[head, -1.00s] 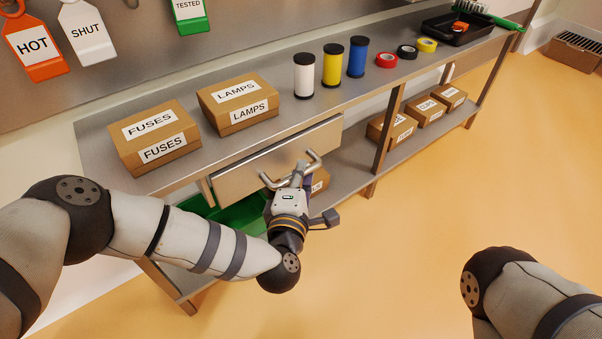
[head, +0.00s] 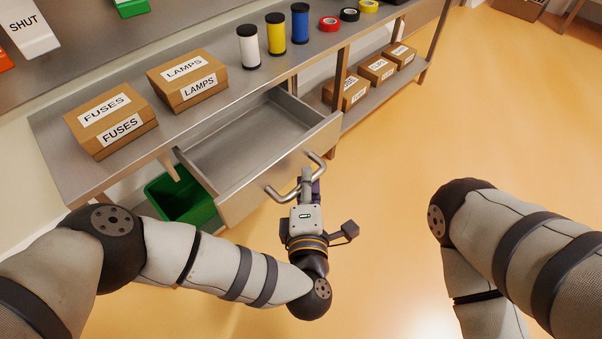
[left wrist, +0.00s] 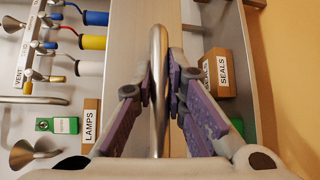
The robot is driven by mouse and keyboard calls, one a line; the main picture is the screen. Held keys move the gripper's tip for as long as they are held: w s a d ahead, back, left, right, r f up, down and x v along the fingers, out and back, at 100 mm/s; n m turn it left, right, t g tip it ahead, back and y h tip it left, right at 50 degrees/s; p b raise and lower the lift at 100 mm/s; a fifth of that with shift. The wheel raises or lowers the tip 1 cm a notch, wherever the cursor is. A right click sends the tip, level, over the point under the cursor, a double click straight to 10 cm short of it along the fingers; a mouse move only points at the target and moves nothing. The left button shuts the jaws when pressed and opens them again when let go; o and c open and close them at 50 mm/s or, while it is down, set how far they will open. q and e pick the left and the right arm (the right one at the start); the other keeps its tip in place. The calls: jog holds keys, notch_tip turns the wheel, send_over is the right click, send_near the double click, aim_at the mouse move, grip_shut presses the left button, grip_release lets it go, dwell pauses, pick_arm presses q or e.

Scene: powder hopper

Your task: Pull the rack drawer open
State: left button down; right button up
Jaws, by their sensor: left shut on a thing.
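The rack drawer (head: 265,180) is pulled well out from under the steel rack top (head: 215,110), and its inside looks empty. Its bar handle (head: 277,193) runs along the drawer front. My left gripper (head: 306,180) is at the handle, in front of the drawer. In the left wrist view the handle (left wrist: 158,85) stands between the two purple-padded fingers of the left gripper (left wrist: 160,92), which are shut on it. Of my right arm only links show at the right; its gripper is out of view.
A FUSES box (head: 112,118) and a LAMPS box (head: 188,80) stand on the rack top, with spools (head: 275,34) and tape rolls farther along. A green bin (head: 182,195) sits below the drawer. Small boxes (head: 352,92) line the lower shelf.

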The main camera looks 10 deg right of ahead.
pick_arm(q)
jog(key=c, duration=1.6)
grip_release()
jog(key=v, duration=1.2)
jog(key=shift+r, duration=0.1)
